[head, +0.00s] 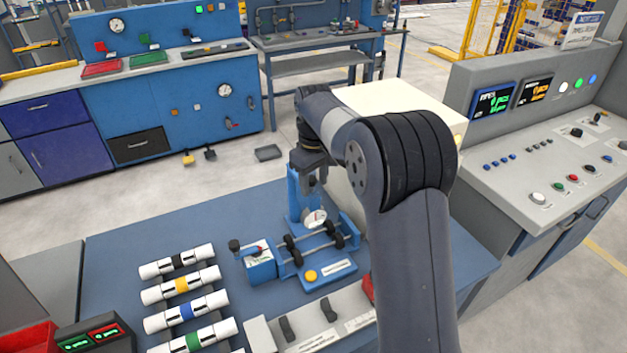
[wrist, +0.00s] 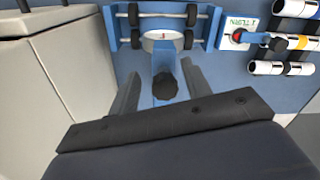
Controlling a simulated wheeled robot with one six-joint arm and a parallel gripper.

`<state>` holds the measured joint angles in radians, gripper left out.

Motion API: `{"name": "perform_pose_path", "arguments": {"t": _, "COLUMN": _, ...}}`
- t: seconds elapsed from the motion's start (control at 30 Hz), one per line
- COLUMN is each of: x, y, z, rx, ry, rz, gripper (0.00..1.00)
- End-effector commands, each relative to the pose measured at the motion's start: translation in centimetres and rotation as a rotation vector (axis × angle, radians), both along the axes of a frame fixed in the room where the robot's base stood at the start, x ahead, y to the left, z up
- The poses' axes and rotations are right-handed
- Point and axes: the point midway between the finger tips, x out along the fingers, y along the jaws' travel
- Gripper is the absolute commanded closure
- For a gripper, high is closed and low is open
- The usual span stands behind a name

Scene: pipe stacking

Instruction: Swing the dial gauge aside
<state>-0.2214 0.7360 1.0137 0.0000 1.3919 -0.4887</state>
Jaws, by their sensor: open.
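The dial gauge (head: 315,218) has a round white face and sits over the blue roller fixture (head: 322,272). It also shows in the wrist view (wrist: 170,38), at the end of a blue arm (wrist: 160,62) with a black knob (wrist: 165,87). My gripper (wrist: 162,75) is open, with one finger on each side of the blue arm and knob. No clear contact between fingers and arm shows. In the head view my gripper is at the blue post, partly hidden by my own wrist. The fixture's black rollers (head: 293,248) carry no pipe.
Several white pipes with coloured bands, one yellow (head: 181,284), lie at the left. A blue box with a lever (head: 259,262) stands beside the fixture. A control console (head: 545,165) borders the right. Bare blue bench top (head: 130,240) lies behind the pipes.

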Motion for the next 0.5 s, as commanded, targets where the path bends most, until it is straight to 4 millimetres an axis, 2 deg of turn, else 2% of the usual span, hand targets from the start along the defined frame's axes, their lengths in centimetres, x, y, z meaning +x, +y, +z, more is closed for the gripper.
{"name": "perform_pose_path", "arguments": {"t": 0.3, "x": 0.00, "y": -0.01, "z": -0.39, "rx": 0.000, "ry": 0.000, "rz": 0.000, "gripper": 0.54}}
{"name": "perform_pose_path", "arguments": {"t": 0.5, "x": -0.01, "y": -0.01, "z": -0.38, "rx": 0.000, "ry": 0.000, "rz": 0.000, "gripper": 0.70}}
